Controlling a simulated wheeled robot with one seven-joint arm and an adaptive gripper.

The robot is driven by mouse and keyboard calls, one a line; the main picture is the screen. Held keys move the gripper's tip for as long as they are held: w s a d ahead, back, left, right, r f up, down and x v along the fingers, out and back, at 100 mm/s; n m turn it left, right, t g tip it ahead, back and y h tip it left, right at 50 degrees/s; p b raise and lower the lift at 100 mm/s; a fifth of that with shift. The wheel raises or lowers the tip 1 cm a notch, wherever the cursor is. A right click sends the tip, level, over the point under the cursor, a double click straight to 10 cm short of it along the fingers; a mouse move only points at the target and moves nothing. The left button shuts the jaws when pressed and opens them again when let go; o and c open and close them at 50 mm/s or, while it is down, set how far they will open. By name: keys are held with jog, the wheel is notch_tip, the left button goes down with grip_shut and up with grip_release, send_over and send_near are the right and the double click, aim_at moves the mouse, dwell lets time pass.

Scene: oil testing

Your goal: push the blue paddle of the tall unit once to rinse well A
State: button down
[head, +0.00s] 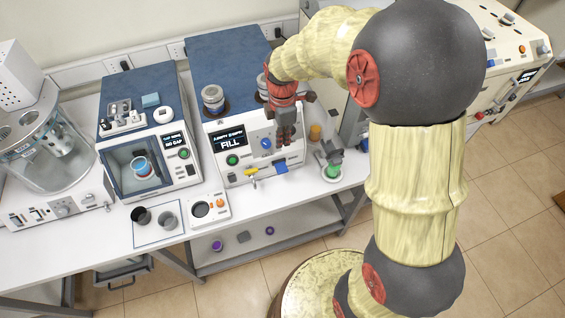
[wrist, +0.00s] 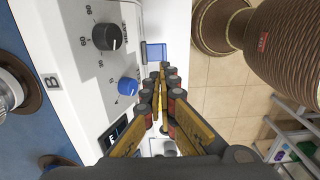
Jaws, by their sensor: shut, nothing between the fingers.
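The tall unit (head: 213,127) is a white box with a blue top, and its display reads FILL. Its blue paddle (head: 281,168) sticks out low at the right of the front face. The blue paddle also shows in the wrist view (wrist: 154,51), just beyond my fingertips. A yellow paddle (head: 250,172) sits to its left. My gripper (head: 288,141) is shut and empty, pointing down in front of the panel, above the blue paddle in the head view. In the wrist view its fingertips (wrist: 163,68) meet close to the blue paddle; I cannot tell whether they touch it.
A blue knob (wrist: 128,87) and a black dial (wrist: 106,37) sit on the panel beside my fingers. A green-based item (head: 332,168) stands right of the unit. A smaller blue-topped unit (head: 152,165) stands left.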

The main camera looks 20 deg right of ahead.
aim_at(283, 169)
notch_tip(283, 169, down, 14)
jog(key=shift+f, duration=0.1)
dwell(0.5)
jog(key=b, duration=0.1)
jog(key=f+t+b, duration=0.1)
jog(key=b, duration=0.1)
jog(key=shift+s+f+t, duration=0.25)
jog(key=shift+f+t, duration=0.05)
jog(key=shift+w+r, duration=0.1)
jog(key=shift+r, duration=0.2)
jog(key=shift+r+p, duration=0.75)
